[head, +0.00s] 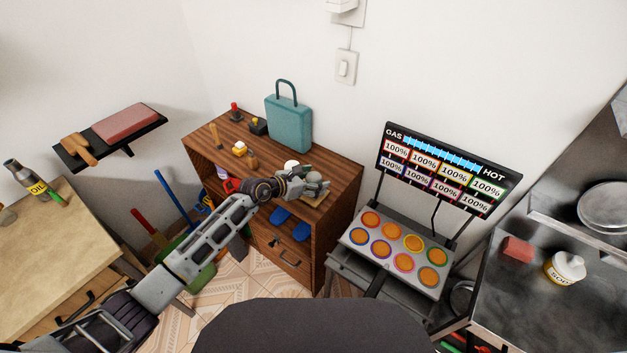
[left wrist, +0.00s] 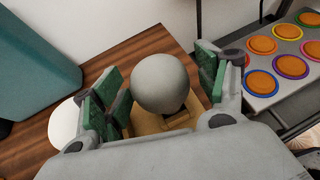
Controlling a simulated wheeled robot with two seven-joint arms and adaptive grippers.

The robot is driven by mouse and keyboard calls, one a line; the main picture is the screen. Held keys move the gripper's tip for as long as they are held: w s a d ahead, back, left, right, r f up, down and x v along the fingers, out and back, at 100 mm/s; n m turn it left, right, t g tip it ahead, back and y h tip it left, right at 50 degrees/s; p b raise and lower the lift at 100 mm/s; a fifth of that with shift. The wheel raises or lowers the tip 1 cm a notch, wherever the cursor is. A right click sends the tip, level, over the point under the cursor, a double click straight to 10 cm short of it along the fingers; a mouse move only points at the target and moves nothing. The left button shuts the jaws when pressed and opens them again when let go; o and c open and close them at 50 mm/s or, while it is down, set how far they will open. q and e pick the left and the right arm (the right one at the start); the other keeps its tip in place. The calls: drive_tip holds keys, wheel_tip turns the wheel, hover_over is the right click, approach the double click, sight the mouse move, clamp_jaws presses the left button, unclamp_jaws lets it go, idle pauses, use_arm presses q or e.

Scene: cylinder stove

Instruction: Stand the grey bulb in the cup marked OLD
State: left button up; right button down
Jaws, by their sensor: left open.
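The grey bulb (left wrist: 160,80) shows as a round grey ball in the left wrist view. It sits above a tan wooden piece (left wrist: 180,122) on the brown cabinet top. My left gripper (head: 314,184) is over the right end of that cabinet. Its green-padded fingers are open, one on each side of the bulb, with a gap visible at the right finger. In the head view the gripper largely hides the bulb. A white rounded thing (left wrist: 65,122) stands left of the fingers. I cannot make out a cup marked OLD. My right gripper is out of view.
A panel of orange discs (head: 394,250) under a GAS/HOT display (head: 440,168) stands to the right. A wall shelf (head: 110,137) is at left.

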use_arm(q)
drive_tip(key=shift+v, duration=1.1)
drive_tip(key=v, duration=0.9)
drive_tip(key=shift+s+a+r, duration=0.2)
drive_tip(key=shift+s+a, duration=0.05)
idle(0.6)
